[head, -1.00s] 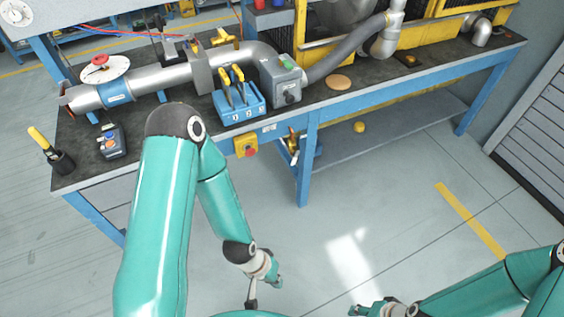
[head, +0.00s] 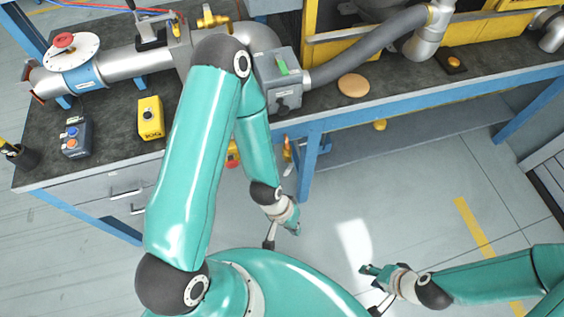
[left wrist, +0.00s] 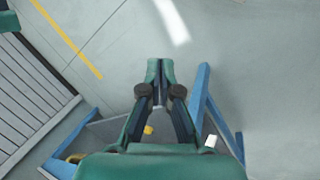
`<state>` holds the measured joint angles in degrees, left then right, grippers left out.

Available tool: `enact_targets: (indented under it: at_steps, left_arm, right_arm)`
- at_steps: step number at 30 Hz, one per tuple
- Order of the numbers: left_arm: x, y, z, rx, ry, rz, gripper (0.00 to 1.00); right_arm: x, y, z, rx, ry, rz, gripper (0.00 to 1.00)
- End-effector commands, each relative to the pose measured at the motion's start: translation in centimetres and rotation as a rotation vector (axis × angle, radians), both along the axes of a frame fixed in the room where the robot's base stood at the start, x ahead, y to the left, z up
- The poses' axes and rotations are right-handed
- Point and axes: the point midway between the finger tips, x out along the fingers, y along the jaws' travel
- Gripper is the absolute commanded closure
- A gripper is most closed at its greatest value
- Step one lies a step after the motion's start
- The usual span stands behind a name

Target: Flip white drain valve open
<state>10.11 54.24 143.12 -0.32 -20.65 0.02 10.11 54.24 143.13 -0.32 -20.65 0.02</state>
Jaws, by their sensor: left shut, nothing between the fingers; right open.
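The drain valve (head: 288,154) shows in the head view as a small brass and whitish fitting under the bench's front edge, beside a blue leg. My left gripper (head: 297,233) is shut and empty, below and apart from the valve, over the floor. Its closed fingers show in the left wrist view (left wrist: 159,68). My right gripper (head: 366,269) is open and empty at the lower right, far from the valve.
The bench (head: 110,158) holds a grey switch box (head: 277,82), a yellow box (head: 150,118), a button box (head: 75,138) and pipework. A blue leg (head: 307,165) stands right of the valve. The floor in front is clear.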

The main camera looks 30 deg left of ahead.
Motion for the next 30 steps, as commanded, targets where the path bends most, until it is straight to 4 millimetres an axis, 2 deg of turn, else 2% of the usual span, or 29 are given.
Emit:
enact_targets:
  at_steps: [9,14,15,16,20,22,25,28,30]
  left_arm:
    - [-0.1,0.0,0.0,0.0,0.002,-0.001,1.0]
    - [-0.2,0.7,-0.7,0.005,0.019,0.012,1.0]
    - [-0.3,1.3,-1.3,0.007,0.035,0.021,1.0]
    - [-0.5,1.5,-1.9,0.009,0.052,0.03,1.0]
    - [-1.9,4.5,-4.9,-0.011,0.166,0.091,1.0]
    - [-3.0,6.5,-6.7,-0.057,0.246,0.143,1.0]
    - [-3.6,8.4,-8.4,-0.216,0.31,0.243,1.0]
    - [-2.8,10.4,-8.9,-0.421,0.282,0.355,1.0]
    - [-1.5,12.3,-8.6,-0.562,0.192,0.432,1.0]
  right_arm:
    - [-0.1,0.0,0.0,0.0,0.002,0.001,0.58]
    - [-0.1,0.0,-0.8,0.0,0.001,0.0,0.32]
    - [-0.1,0.0,-1.4,0.0,0.001,0.0,0.27]
    - [-0.1,0.0,-1.9,0.0,0.001,0.0,0.27]
    - [-0.1,0.0,-5.4,0.0,0.001,0.0,0.27]
    - [-0.1,0.0,-8.0,0.0,0.001,0.0,0.27]
    - [-0.1,0.0,-12.0,0.0,0.001,0.0,0.27]
    - [-0.1,0.0,-15.8,0.0,0.002,0.001,0.27]
    - [-0.1,0.0,-18.3,0.0,0.002,0.001,0.27]
